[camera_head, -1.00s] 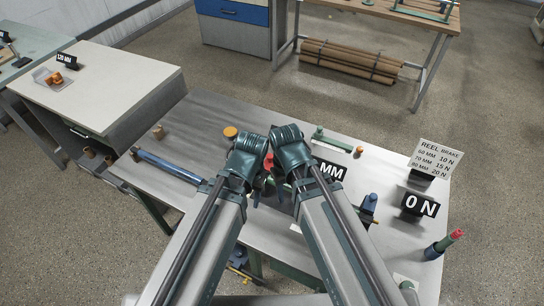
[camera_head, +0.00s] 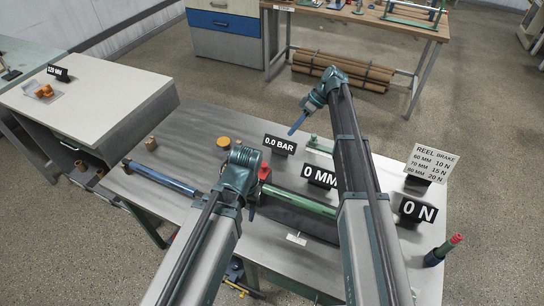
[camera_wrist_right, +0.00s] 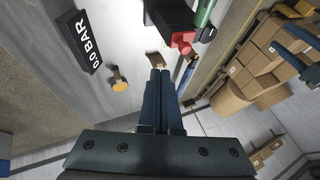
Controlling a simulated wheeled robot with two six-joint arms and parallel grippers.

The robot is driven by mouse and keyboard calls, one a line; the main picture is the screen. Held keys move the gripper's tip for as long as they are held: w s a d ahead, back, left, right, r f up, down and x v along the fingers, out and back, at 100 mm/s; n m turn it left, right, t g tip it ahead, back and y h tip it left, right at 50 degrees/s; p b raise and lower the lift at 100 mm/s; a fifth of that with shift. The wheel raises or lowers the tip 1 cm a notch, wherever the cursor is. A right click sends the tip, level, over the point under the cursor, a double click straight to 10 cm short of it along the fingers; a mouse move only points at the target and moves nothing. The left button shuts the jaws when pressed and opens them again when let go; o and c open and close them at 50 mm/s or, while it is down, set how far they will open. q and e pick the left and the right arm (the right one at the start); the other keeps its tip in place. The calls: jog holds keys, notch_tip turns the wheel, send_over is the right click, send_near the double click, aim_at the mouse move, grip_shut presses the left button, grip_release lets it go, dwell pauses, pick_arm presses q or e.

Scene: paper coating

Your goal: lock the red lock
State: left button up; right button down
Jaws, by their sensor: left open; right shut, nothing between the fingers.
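The red lock (camera_head: 264,172) is a small red part at the left end of a dark block with a green roller (camera_head: 300,203), at the middle of the table. My left gripper (camera_head: 251,210) is open, beside and just below the red lock; its arm hides part of that area. In the right wrist view the red lock (camera_wrist_right: 183,42) sticks out from the black block near the top. My right gripper (camera_head: 296,125) is shut and empty, raised beyond the block at the far side. Its closed fingers (camera_wrist_right: 159,74) point up the wrist view, apart from the lock.
Signs reading 0.0 BAR (camera_head: 279,145), 0 MM (camera_head: 320,177) and 0 N (camera_head: 417,211) stand on the table. A blue roller (camera_head: 160,178) lies at the left. An orange knob (camera_head: 223,142) stands behind my left gripper. The far-left tabletop is mostly clear.

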jog(key=b, duration=0.9)
send_near(266, 175)
jog(key=shift+w+a+f, duration=1.55)
jog(key=shift+w+a, duration=0.05)
jog(key=s, duration=0.1)
jog(key=s+a, duration=0.1)
jog(key=s, duration=0.1)
jog(key=s+a, duration=0.1)
jog(key=shift+s+a, duration=0.1)
jog(key=shift+s, duration=0.25)
